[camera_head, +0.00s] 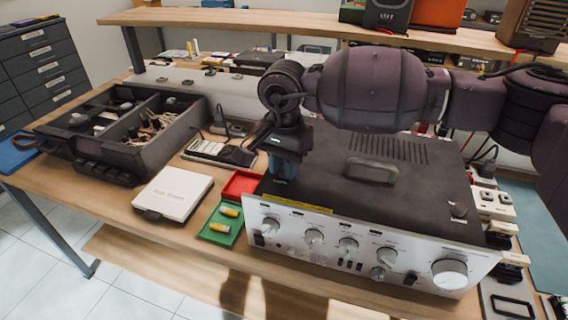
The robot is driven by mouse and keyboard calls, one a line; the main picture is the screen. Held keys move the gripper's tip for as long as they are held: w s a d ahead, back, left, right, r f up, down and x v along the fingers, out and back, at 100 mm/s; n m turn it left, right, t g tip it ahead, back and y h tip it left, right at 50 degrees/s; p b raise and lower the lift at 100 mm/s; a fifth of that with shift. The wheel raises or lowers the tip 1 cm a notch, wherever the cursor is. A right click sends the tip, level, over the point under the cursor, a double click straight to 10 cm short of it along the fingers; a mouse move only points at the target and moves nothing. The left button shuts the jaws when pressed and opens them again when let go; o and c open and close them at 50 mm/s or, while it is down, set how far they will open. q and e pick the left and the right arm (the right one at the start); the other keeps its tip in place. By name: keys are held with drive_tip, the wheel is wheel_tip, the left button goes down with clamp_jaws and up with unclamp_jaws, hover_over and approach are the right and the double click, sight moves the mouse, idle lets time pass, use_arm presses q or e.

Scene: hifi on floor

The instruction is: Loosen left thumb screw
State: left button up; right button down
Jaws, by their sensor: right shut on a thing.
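The hifi amplifier (425,205) stands on the workbench, with a black top cover and a silver front panel (345,245) with several knobs. My right arm comes in from the right above the cover. My right gripper (284,178) points down at the cover's left front part and is shut on the left thumb screw, which the fingers hide. My left gripper is not in view.
A green tray (222,224) with batteries and a red tray (240,184) lie left of the amplifier. A white box (173,192) and a dark organizer (150,155) with loose parts stand further left. A shelf (215,19) runs along the back. The cover has a raised handle (371,171).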

drive_tip(key=c, duration=0.9)
unclamp_jaws()
drive_tip(key=shift+c, duration=0.2)
drive_tip(key=shift+r, duration=0.15)
wheel_tip(320, 180, up, 11)
drive_tip(key=p, duration=0.1)
drive_tip(key=shift+f, duration=0.2)
drive_tip(key=shift+s, duration=0.1)
